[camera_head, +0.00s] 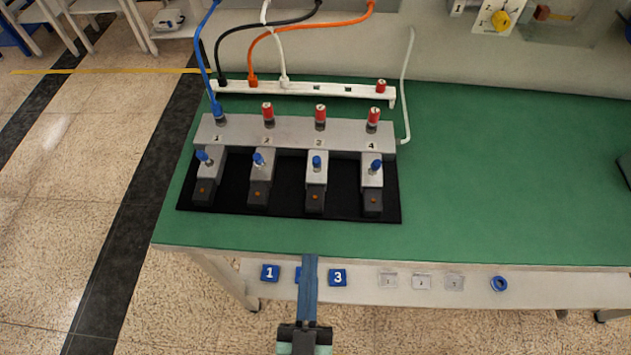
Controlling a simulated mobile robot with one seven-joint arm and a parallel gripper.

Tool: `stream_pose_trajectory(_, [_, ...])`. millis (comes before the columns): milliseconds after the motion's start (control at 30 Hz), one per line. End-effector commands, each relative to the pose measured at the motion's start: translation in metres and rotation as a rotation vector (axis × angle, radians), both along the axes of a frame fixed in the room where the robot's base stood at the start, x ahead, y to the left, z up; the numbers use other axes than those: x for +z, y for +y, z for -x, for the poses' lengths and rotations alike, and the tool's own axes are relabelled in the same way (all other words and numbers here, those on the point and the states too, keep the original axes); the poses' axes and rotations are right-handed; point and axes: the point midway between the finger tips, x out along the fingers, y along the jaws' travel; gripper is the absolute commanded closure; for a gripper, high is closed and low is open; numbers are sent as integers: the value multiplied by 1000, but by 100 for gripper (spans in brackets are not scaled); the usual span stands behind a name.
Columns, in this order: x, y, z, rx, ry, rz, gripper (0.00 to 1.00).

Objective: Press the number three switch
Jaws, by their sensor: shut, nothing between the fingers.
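The blue square switch marked 3 (338,278) sits on the pale front panel under the table edge. The blue switch marked 1 (270,273) is to its left. Between them a blue switch (298,274) is mostly hidden behind my gripper, and its number cannot be read. My gripper (310,259) is shut and empty. In the picture, its blue fingers point up to the table's front edge, just left of the 3 switch. I cannot tell whether it touches the panel. A toggle lever (317,162) stands below the printed 3 on the grey block.
The grey block (290,132) holds several blue toggle levers and red-capped parts on a black base (235,200). Clear plates (421,282) and a blue ring (499,284) are right on the panel. Cables cross the back.

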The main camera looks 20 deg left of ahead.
Motion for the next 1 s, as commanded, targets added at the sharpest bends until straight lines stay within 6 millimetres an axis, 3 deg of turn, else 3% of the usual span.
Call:
stream_pose_trajectory(367, [5, 2, -9, -1, -3, 0, 100])
stream_pose_trajectory(800, [31, 25, -90, -2, -5, 0, 100])
stream_pose_trajectory(1000, [39, 33, -118, -2, -3, 0, 100])
